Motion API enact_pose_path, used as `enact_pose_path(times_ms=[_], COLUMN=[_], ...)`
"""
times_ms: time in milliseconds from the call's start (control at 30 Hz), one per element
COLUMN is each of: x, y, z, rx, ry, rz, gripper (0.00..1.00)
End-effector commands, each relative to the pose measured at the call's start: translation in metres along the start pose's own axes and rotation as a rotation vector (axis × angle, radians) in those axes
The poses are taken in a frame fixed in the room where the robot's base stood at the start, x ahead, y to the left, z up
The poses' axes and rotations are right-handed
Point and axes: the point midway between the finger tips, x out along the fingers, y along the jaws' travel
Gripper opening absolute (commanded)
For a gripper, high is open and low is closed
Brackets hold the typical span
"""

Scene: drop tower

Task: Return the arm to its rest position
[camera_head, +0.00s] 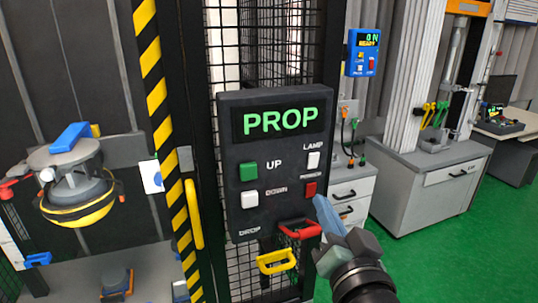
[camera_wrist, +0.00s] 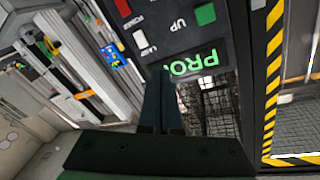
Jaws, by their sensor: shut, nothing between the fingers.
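My gripper (camera_head: 318,203) is at the lower right of the black control panel (camera_head: 232,180) in the head view. Its blue fingers are closed together and hold nothing. They point up, with the tips close to the red button (camera_head: 310,189); I cannot tell whether they touch the panel. In the wrist view the shut fingers (camera_wrist: 160,95) reach towards the panel (camera_wrist: 185,35), which appears turned upside down. The display (camera_head: 275,121) reads PROP in green. My arm comes in from the bottom edge of the head view.
A striped post (camera_head: 157,95) stands left. A grey cabinet (camera_head: 425,190) stands right. Green floor (camera_head: 440,255) is open at lower right.

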Motion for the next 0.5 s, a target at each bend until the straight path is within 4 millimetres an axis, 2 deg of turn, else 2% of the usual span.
enact_pose_path(times_ms=[33,133,200,300,400,500], x=[0.000,-0.009,-0.023,-0.051,-0.080,-0.105], y=[-0.035,-0.090,-0.128,-0.178,-0.216,-0.241], z=[-0.034,-0.086,-0.121,-0.165,-0.198,-0.219], rx=[-0.083,-0.224,-0.310,-0.412,-0.482,-0.525], ry=[0.074,0.220,0.330,0.486,0.622,0.721], rz=[-0.024,-0.051,-0.068,-0.087,-0.099,-0.103], gripper=[0.00,0.00,0.00,0.00,0.00,0.00])
